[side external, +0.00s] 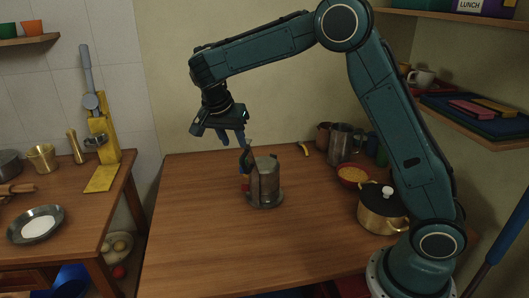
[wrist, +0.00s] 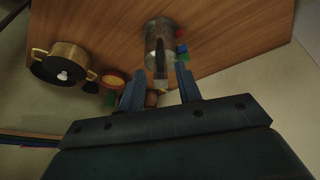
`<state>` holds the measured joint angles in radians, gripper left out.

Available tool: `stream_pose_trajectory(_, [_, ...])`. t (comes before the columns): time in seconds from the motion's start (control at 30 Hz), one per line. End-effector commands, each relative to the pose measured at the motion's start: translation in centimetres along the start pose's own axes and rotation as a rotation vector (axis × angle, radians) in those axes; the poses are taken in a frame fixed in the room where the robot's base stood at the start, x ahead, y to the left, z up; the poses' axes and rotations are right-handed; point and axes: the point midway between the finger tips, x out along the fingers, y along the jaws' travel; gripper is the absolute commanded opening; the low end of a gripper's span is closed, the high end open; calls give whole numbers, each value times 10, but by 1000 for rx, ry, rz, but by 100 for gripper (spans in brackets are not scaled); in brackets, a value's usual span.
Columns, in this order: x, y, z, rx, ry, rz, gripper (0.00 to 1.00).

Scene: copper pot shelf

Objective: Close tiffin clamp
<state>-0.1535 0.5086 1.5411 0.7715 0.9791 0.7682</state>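A grey metal tiffin (side external: 266,180) stands upright on a round metal base on the wooden table. A dark upright clamp piece (side external: 250,158) rises along its left side, with small red and blue parts below. In the wrist view the tiffin (wrist: 157,35) is at top centre, with a bar-like clamp part (wrist: 160,70) pointing toward my fingers. My gripper (side external: 232,137) is above and left of the tiffin, pointing down, apart from the clamp. In the wrist view my gripper (wrist: 160,90) has its blue fingers spread, with nothing held between them.
A side counter (side external: 75,205) is at left and shelves (side external: 480,118) at right. The table's front left is clear.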

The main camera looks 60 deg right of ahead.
Motion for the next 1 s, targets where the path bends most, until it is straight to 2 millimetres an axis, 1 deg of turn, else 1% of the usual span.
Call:
stream_pose_trajectory(0.4, [63,1,0,0,-2,2,34])
stream_pose_trajectory(0.6, [92,1,0,0,-2,2,34])
stream_pose_trajectory(0.8, [110,0,0,-1,-1,1,34])
stream_pose_trajectory(1.0, [115,0,0,0,-1,-1,34])
